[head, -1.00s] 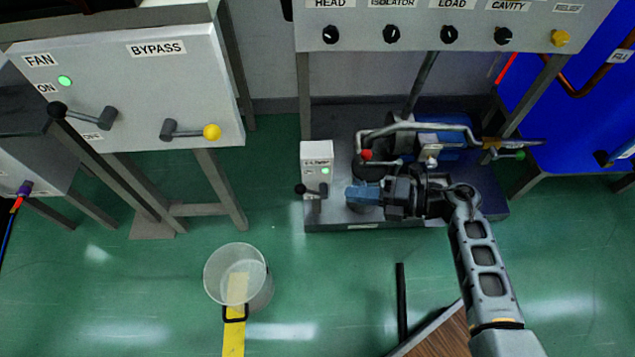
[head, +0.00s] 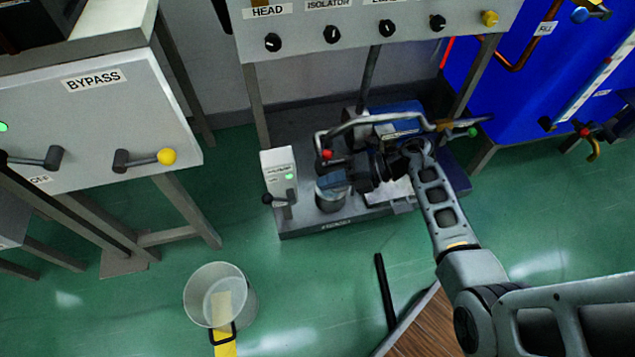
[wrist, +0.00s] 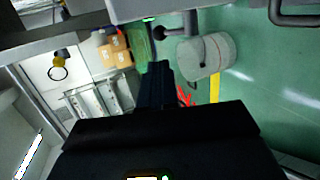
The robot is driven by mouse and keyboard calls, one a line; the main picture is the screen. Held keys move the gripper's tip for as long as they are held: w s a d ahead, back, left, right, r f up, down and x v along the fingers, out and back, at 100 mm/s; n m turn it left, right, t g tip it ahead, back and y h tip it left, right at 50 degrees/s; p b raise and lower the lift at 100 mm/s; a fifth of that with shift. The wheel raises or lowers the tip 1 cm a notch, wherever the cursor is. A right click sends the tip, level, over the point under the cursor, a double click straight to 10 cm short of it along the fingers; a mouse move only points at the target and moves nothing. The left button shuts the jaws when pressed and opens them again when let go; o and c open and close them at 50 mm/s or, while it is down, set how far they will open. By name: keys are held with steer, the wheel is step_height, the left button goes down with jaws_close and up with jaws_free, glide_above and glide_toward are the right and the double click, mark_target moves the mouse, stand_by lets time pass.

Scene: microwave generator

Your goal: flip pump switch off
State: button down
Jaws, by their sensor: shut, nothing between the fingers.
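The pump switch is a small pale box (head: 279,172) with a lit green lamp and a grey lever (head: 281,198) ending in a black ball that points left. It stands at the left edge of the pump's base. My gripper (head: 322,180) is shut and empty, a short way right of the box, its fingers pointing left towards it. In the wrist view, the shut fingers (wrist: 158,78) are in the middle. The box's small label is too blurred to read.
Bent pump pipes with a red knob (head: 327,154) are close to my gripper. A panel with several knobs (head: 332,34) overhangs behind. A bucket (head: 219,295) stands on open green floor in front. The BYPASS cabinet (head: 95,125) is at left.

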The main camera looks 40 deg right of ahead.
mark_target(273, 198)
steer(key=b+x, duration=0.3)
steer(key=x, duration=0.7)
steer(key=shift+w+a+f+b, duration=0.25)
steer(key=shift+b, duration=0.1)
steer(key=shift+w+a+f, duration=0.15)
steer(key=shift+w+a, duration=0.25)
steer(key=shift+a, duration=0.1)
